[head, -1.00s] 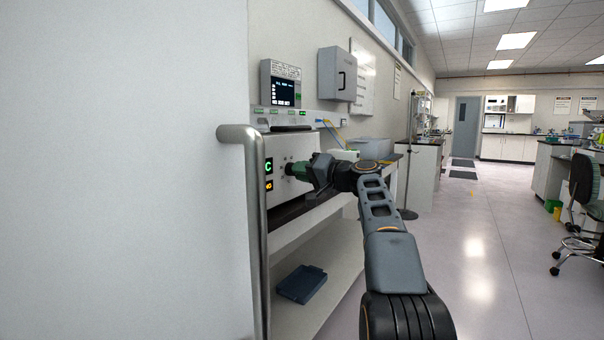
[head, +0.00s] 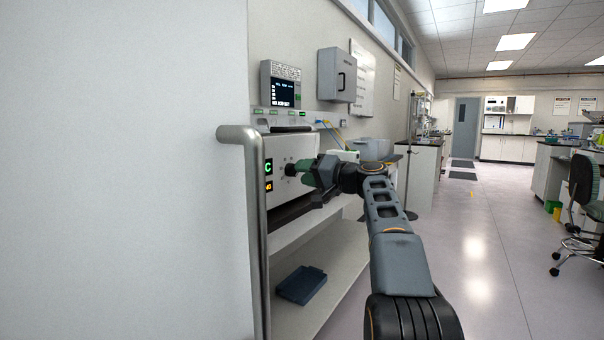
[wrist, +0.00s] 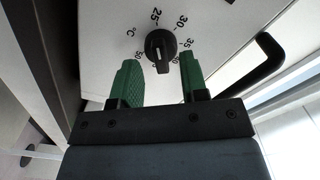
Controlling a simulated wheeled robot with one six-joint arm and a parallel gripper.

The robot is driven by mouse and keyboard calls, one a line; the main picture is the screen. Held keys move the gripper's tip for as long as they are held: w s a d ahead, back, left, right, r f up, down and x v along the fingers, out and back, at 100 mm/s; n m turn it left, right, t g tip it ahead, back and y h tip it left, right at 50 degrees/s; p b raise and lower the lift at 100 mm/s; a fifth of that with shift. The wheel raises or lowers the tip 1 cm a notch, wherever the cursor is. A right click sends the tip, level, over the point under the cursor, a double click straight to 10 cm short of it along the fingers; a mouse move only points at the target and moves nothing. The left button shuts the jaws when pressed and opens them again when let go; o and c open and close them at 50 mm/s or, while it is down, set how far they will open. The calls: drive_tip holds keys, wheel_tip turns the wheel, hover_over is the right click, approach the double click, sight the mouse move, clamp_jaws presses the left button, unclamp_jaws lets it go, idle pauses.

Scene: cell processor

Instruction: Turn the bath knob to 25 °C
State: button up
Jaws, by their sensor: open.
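The bath knob (wrist: 160,45) is black and round with a raised grip bar. It sits on a white panel with printed marks that include 25, 30, 35, 50 and °C. The bar stands roughly upright in the wrist view; I cannot tell for certain which mark it points to. In the head view the knob (head: 290,170) is a small dark shape on the front of the white bath (head: 290,205). My gripper (wrist: 158,64) has green fingers, open and apart, just back from the knob with nothing between them. The gripper also shows in the head view (head: 305,170).
A green "C" display (head: 268,166) and an orange display (head: 268,186) are left of the knob. A metal handle (head: 257,240) stands upright in the left foreground. A blue tray (head: 301,285) lies on the lower shelf.

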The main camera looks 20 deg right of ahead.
drive_tip(key=v, duration=1.2)
drive_tip(key=shift+s+p, duration=0.15)
drive_tip(key=shift+p, duration=0.3)
